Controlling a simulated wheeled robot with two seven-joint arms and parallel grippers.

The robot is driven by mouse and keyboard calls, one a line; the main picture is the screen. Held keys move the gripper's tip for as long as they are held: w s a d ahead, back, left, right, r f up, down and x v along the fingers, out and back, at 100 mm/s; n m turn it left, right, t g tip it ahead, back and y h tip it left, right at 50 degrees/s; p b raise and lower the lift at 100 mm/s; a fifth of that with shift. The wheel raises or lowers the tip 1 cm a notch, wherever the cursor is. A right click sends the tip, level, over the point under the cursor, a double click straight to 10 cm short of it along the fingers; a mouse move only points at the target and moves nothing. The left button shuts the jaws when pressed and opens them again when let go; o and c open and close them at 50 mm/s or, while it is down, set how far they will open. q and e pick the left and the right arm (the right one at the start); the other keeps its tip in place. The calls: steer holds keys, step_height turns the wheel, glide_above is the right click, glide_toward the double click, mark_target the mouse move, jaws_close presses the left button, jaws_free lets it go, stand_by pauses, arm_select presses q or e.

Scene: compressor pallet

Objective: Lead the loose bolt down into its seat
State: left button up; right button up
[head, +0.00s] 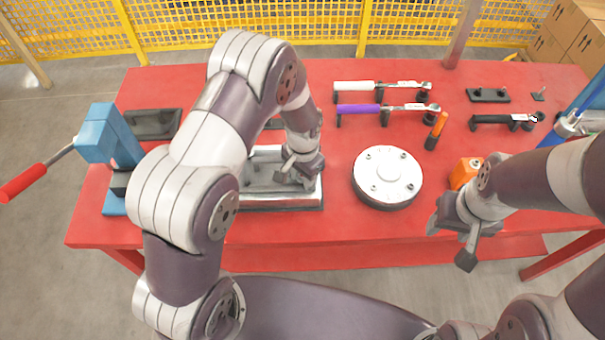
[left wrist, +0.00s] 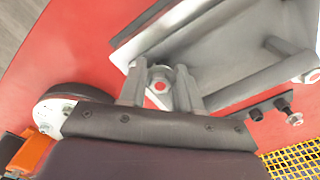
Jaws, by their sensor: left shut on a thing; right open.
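My left gripper (head: 297,180) reaches down over the right part of the grey metal compressor pallet (head: 265,203). In the left wrist view, its two fingers (left wrist: 160,92) stand on either side of a bolt (left wrist: 160,76) with a hex head and a red mark, and are shut on it. The bolt is at a corner of the grey pallet (left wrist: 225,50); its lower end and the seat are hidden. Another bolt with a red mark (left wrist: 313,77) shows at the right edge. My right gripper (head: 455,232) is open and empty over the table's front edge.
A round plate with bolts (head: 388,172) stands right of the pallet. An orange block (head: 465,172) is near my right arm. Wrenches with white (head: 354,86), purple (head: 358,110) and black (head: 490,119) handles lie behind. A blue press (head: 108,135) stands left on the red table (head: 330,222).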

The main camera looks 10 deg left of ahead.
stand_by(0.4)
arm_select(q)
steer(key=o, duration=1.1)
steer(key=shift+c, duration=0.2)
step_height(320, 180, up, 13)
steer(key=b, duration=0.1)
steer(key=shift+f, duration=0.15)
steer(key=shift+s+d, duration=0.1)
